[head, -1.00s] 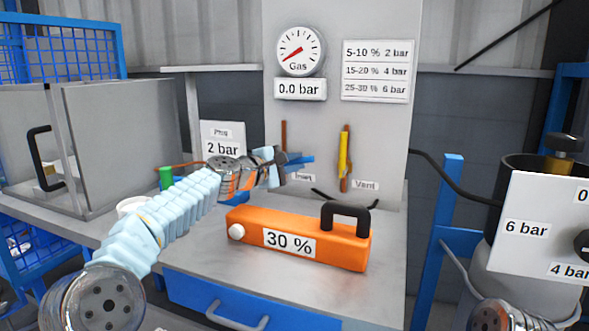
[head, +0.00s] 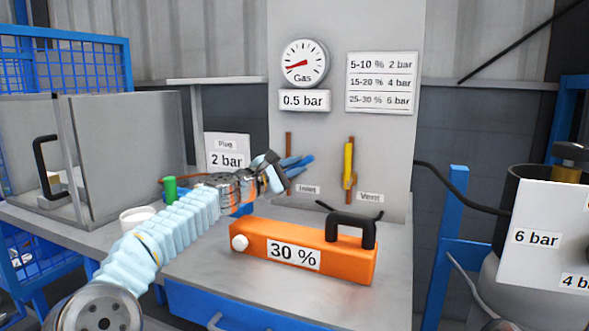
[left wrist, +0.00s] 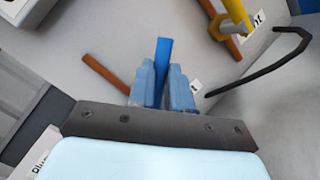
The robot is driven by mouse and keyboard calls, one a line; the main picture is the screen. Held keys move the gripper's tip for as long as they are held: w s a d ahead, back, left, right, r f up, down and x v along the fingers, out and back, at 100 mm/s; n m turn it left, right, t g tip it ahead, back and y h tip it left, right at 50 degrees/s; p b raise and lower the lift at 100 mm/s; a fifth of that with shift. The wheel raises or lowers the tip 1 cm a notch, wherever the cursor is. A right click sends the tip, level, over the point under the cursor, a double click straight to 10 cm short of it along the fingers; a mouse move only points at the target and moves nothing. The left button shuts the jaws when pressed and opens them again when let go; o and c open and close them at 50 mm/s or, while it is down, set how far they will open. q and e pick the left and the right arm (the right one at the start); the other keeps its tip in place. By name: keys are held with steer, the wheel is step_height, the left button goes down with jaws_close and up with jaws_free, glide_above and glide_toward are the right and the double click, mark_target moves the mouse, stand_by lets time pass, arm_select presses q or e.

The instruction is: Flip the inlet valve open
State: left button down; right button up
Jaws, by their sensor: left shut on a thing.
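The inlet valve's blue lever (left wrist: 163,55) stands between the fingers of my left gripper (left wrist: 162,88) in the left wrist view. In the head view, the left gripper (head: 291,169) reaches the panel from the left and is shut on the lever. The fingers are also blue, so the lever is hard to tell apart there. A brown pipe (head: 289,148) runs up behind the gripper, and the "Inlet" label (head: 308,189) is just below right. The gas gauge (head: 304,63) has a red needle, and its display (head: 304,100) reads 0.5 bar. My right gripper is not in view.
The vent valve's yellow lever (head: 348,160) stands upright right of the inlet. An orange case (head: 270,246) marked 30 % with a black handle lies on the bench below. A green cylinder (head: 169,189) and white cup (head: 135,216) stand left, near my arm.

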arm_select(q)
steer(key=shift+f, duration=0.1)
steer(key=c, duration=1.1)
jaws_free()
steer(key=shift+o, duration=0.2)
steer(key=shift+a, duration=0.1)
steer(key=shift+s+a+b, duration=0.25)
steer(key=shift+s+b, duration=0.05)
steer(key=shift+b, duration=0.05)
steer(key=shift+b+v, duration=2.85)
steer(key=shift+v, duration=3.65)
